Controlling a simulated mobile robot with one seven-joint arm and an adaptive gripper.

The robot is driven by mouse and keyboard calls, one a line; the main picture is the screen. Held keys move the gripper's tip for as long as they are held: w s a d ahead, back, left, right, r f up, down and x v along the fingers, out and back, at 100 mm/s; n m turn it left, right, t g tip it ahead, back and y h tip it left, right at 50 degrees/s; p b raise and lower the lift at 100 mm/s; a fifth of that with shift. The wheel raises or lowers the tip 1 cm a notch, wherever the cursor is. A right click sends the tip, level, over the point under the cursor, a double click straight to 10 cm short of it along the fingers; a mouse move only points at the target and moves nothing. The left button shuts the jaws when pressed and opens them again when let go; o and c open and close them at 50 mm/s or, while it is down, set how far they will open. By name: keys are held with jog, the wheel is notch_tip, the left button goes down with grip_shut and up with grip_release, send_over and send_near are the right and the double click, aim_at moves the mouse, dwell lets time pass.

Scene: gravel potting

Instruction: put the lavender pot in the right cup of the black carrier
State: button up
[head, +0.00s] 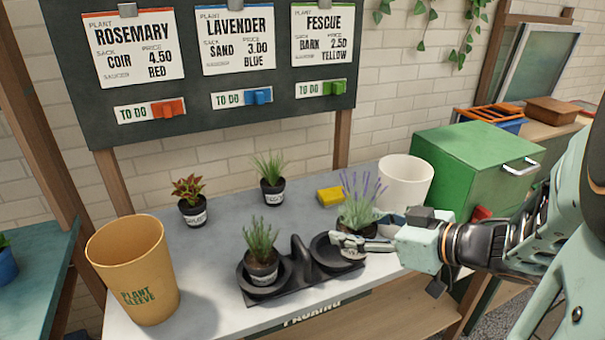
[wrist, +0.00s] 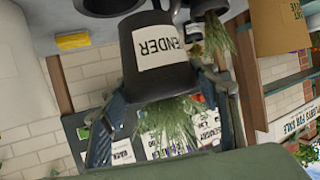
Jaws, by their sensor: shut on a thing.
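The lavender pot (wrist: 155,75), dark with a white label partly reading "ENDER", is between my gripper's fingers (wrist: 165,103). In the head view my gripper (head: 350,243) is shut on it, beside the black carrier's right cup (head: 322,262); the purple-flowered lavender (head: 360,203) rises behind the fingers, which hide most of the pot. The right cup looks empty. The carrier (head: 300,288) holds a rosemary-like plant pot (head: 262,266) in its left cup. I cannot tell the exact height of the lavender pot over the carrier.
A tan plant sleeve (head: 133,268) stands at the left and a white container (head: 405,183) at the back right. A yellow block (head: 330,196) and two small potted plants, one red (head: 192,208) and one grassy (head: 272,190), stand behind the carrier. A green box (head: 470,165) is right.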

jog(key=shift+w+a+f+b, duration=0.25)
jog(key=shift+w+f+b, duration=0.55)
jog(key=shift+w+f, duration=1)
jog(key=shift+w+a+f+b, duration=0.2)
jog(key=shift+w+f+b, duration=0.65)
jog(key=shift+w+f, duration=0.9)
jog(key=shift+w+a+f+b, duration=0.25)
jog(key=shift+w+f+b, duration=0.55)
jog(key=shift+w+f, duration=1)
jog(key=shift+s+f, duration=0.35)
jog(key=shift+f, duration=0.15)
jog(key=o, duration=1.4)
